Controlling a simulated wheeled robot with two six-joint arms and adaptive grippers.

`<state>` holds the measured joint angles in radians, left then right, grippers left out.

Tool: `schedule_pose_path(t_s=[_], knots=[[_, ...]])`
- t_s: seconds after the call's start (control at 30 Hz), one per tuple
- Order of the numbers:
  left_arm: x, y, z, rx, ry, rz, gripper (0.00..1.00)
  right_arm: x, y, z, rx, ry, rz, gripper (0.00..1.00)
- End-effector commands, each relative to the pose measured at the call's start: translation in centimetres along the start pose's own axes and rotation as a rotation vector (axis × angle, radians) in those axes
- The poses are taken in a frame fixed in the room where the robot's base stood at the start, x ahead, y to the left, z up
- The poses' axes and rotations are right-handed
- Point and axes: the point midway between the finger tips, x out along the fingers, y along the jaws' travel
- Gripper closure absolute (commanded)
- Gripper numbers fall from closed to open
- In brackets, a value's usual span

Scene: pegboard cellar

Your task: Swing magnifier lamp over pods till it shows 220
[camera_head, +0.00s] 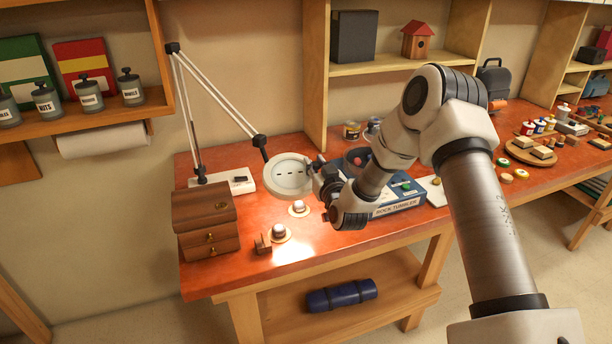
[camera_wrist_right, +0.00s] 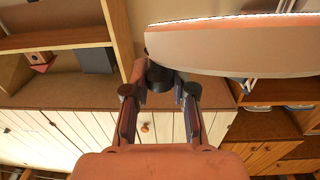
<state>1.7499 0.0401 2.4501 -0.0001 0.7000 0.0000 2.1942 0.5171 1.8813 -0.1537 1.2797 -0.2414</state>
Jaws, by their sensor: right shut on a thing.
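The magnifier lamp's round white head (camera_head: 289,178) hangs on a jointed arm above the workbench, with a few dark dashes on its face and no readable number. My right gripper (camera_head: 322,186) reaches in from the right at the head's rim. In the right wrist view its fingers (camera_wrist_right: 159,92) are shut on a black knob (camera_wrist_right: 160,76) beside the pale lamp head (camera_wrist_right: 235,52). Two small pods, one (camera_head: 299,206) just below the head and one (camera_head: 279,231) nearer the front, sit on pale round discs in bright light. My left gripper is not in view.
A wooden drawer box (camera_head: 205,222) stands left of the pods, with a small wooden block (camera_head: 262,245) at the front edge. The lamp's white base (camera_head: 222,180) is at the back left.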

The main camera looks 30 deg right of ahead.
Motion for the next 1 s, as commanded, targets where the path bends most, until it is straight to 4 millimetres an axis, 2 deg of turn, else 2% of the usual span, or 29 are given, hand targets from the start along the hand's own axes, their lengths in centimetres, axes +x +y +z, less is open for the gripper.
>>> schedule_pose_path(t_s=[0.03, 0.2, 0.33, 0.6, 0.63, 0.7, 1.0], knots=[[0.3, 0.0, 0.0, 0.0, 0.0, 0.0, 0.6, 1.2, 1.3, -0.1, 0.001, 0.01, -0.028, 1.0], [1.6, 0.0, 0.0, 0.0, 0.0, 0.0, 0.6, 4.3, 3.3, 0.0, -0.005, 0.011, -0.133, 1.0], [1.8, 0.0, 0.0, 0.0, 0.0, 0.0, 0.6, 5.1, 4.0, -0.1, -0.012, 0.004, -0.162, 1.0], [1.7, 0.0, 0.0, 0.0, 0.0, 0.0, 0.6, 5.2, 3.9, -0.1, -0.012, 0.0, -0.167, 1.0], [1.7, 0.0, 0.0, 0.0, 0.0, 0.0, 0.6, 5.2, 3.9, -0.1, -0.012, 0.0, -0.167, 0.72], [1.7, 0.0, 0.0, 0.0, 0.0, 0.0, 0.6, 5.2, 3.9, -0.1, -0.012, 0.0, -0.166, 0.48], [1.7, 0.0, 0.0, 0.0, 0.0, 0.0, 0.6, 5.1, 4.0, -0.1, -0.011, 0.0, -0.165, 0.48]])
